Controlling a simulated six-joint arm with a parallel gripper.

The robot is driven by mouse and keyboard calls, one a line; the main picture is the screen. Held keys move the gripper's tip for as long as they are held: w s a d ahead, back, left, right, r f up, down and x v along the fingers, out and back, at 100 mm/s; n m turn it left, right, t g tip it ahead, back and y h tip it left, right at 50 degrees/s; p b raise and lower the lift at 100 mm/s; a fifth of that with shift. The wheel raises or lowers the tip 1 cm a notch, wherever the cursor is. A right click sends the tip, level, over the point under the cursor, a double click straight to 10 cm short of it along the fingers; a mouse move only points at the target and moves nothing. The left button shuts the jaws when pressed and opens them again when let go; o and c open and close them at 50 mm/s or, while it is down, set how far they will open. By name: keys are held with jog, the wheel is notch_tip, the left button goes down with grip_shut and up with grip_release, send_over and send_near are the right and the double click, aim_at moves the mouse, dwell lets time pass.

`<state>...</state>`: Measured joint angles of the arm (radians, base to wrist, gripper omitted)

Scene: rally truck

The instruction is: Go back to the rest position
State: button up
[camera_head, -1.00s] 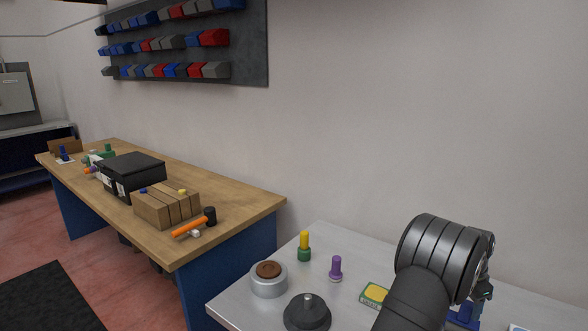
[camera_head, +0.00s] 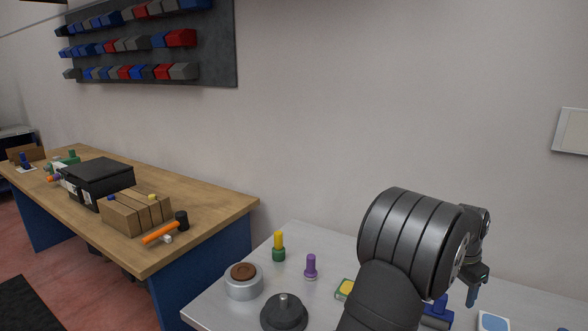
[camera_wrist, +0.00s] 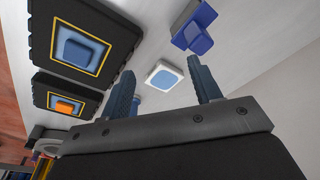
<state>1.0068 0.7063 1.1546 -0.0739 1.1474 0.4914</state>
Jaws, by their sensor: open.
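My gripper (camera_head: 476,284) is at the right in the head view, above the grey table (camera_head: 235,315), partly hidden behind my arm. In the wrist view my gripper (camera_wrist: 161,66) has its two fingers wide apart with nothing held between them. Beyond the fingers lies a white square pad with a light-blue centre (camera_wrist: 163,75), apart from them. A blue block (camera_wrist: 195,28) lies above and to its right in that view.
On the grey table stand a yellow-green peg (camera_head: 279,247), a purple peg (camera_head: 311,267), a grey cup with brown top (camera_head: 243,282) and a black disc with post (camera_head: 284,313). Black trays (camera_wrist: 40,50) show in the wrist view. A wooden bench (camera_head: 215,205) stands left.

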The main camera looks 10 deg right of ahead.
jog(key=w+a+n, duration=0.5)
jog(key=w+a, duration=1)
jog(key=a, duration=0.1)
jog(key=w+a+n, duration=0.2)
jog(key=w+a, duration=0.2)
jog(key=a, duration=0.6)
jog(key=w+a+n+t, duration=0.1)
jog(key=w+a+n, duration=0.2)
jog(key=a, duration=0.7)
jog(key=shift+w+r+y, duration=0.4)
jog(key=shift+w+r, duration=0.05)
jog(key=shift+w, duration=0.1)
jog(key=s+d+m, duration=0.2)
jog(key=s+d, duration=0.2)
jog(key=d, duration=0.6)
jog(key=s+d+m, duration=0.3)
jog(key=s+d, duration=0.1)
jog(key=d, duration=0.6)
jog(key=shift+h, duration=0.3)
jog(key=shift+f, duration=0.1)
